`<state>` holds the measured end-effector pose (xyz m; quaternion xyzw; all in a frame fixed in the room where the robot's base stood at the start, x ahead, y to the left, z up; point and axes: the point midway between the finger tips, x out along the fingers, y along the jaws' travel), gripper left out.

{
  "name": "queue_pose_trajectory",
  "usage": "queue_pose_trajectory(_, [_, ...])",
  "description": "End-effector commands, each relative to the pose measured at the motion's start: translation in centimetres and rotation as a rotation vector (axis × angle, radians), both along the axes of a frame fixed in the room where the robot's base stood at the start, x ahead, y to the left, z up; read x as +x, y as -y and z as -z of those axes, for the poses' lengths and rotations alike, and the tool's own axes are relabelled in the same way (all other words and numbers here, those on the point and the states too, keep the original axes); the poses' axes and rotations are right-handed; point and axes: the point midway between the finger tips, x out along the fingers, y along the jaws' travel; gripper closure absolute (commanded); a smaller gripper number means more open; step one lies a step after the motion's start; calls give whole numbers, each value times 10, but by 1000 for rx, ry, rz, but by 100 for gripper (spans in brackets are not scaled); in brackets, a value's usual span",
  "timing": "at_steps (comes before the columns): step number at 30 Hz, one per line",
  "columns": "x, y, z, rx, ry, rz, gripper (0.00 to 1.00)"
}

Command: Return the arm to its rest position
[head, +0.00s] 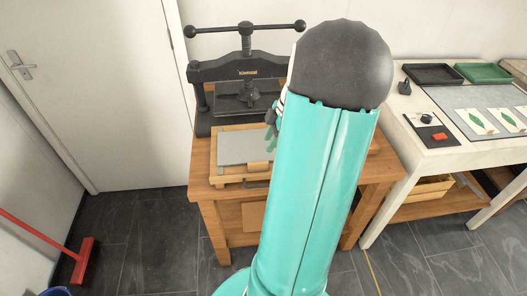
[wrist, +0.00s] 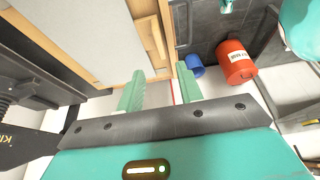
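My arm, teal with a dark rounded joint, rises through the middle of the head view and hides part of the wooden bench (head: 205,195). My gripper (wrist: 160,88) shows in the wrist view with its two green fingers apart and nothing between them. In the head view only a small green part of it shows beside the arm, over the bench. In the wrist view the fingers are near the wooden frame with a grey slab (wrist: 80,40), with no visible contact.
A black screw press (head: 245,75) stands at the back of the bench. A white table (head: 400,110) with trays and prints is at right. A red bin (wrist: 236,62) and a blue bucket (wrist: 194,66) are on the floor.

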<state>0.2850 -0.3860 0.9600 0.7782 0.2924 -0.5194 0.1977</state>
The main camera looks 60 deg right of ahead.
Motion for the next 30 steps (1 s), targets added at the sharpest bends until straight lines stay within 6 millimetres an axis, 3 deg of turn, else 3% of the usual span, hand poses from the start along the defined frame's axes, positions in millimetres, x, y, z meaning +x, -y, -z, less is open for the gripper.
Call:
queue_pose_trajectory(6, [-8,7,-27,-2,0,-1,64])
queue_pose_trajectory(19, [-5,3,-33,-3,-9,3,64])
queue_pose_trajectory(23, [14,-24,-46,-23,-52,28,64])
queue_pose_trajectory(30, [53,-115,-83,-103,-143,159,64])
